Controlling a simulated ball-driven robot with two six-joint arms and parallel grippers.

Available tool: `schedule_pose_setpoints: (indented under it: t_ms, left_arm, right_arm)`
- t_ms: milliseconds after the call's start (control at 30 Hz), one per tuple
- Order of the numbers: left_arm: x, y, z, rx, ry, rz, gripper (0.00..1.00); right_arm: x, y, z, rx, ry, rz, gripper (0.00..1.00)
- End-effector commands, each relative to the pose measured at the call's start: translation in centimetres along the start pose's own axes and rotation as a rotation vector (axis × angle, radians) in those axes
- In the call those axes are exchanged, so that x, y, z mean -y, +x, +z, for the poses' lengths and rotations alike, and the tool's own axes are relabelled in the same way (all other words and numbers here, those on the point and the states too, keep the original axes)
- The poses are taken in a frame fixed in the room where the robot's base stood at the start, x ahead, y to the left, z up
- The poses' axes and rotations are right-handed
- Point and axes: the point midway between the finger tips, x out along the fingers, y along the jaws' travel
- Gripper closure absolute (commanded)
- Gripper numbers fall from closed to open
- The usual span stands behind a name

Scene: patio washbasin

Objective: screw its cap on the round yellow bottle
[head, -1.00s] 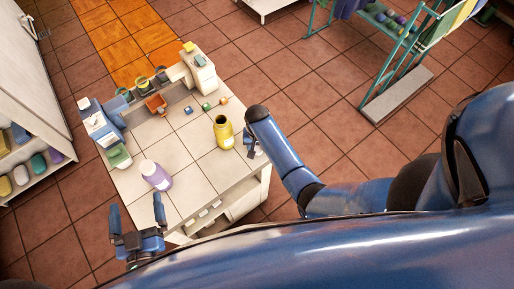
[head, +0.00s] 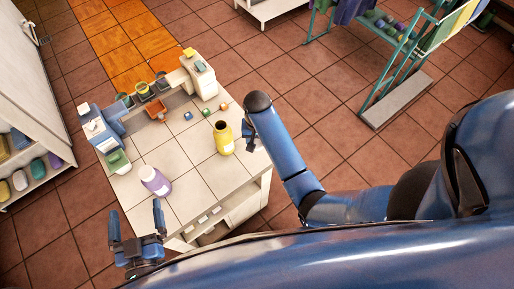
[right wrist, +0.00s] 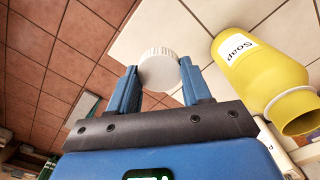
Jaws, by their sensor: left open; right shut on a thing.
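The round yellow bottle (head: 223,140) stands upright on the tiled counter, its dark open mouth facing up. In the right wrist view the yellow bottle (right wrist: 262,72) shows a "Soap" label and a bare neck. My right gripper (head: 249,135) is just right of the bottle in the head view. It is shut on a white ribbed cap (right wrist: 160,69), which shows between the fingers of the right gripper (right wrist: 159,86) in the wrist view. The cap is apart from the bottle. My left gripper (head: 136,208) is open and empty, off the counter's near left edge.
A green-and-white item (head: 117,161) is on the left edge. The tiles between are clear.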

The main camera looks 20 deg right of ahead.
Motion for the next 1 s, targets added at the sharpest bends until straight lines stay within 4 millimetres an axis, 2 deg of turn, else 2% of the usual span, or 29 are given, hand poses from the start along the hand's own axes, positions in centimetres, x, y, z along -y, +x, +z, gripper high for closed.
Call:
schedule_pose_setpoints:
  t_ms: [200, 300, 400, 633, 1000]
  left_arm:
    - [0.0, 0.0, 0.8, 0.0, 0.0, 0.0, 0.0]
    - [0.0, 0.0, -1.5, 0.0, 0.0, 0.0, 0.0]
    - [0.0, -0.1, -2.6, 0.0, 0.0, 0.0, 0.0]
    - [0.0, -0.1, -4.0, 0.0, 0.0, 0.0, 0.0]
    - [0.0, -0.1, -4.4, 0.0, 0.0, 0.0, 0.0]
  right_arm:
    - [0.1, -5.5, -0.1, -0.005, 0.0, -0.003, 0.79]
    - [0.0, -8.0, 0.0, 0.0, 0.0, 0.0, 0.79]
    - [0.0, -9.3, 0.0, 0.001, 0.0, 0.001, 0.79]
    - [0.0, -10.7, 0.0, 0.001, 0.0, 0.001, 0.79]
    - [0.0, -11.0, 0.0, 0.001, 0.0, 0.001, 0.79]
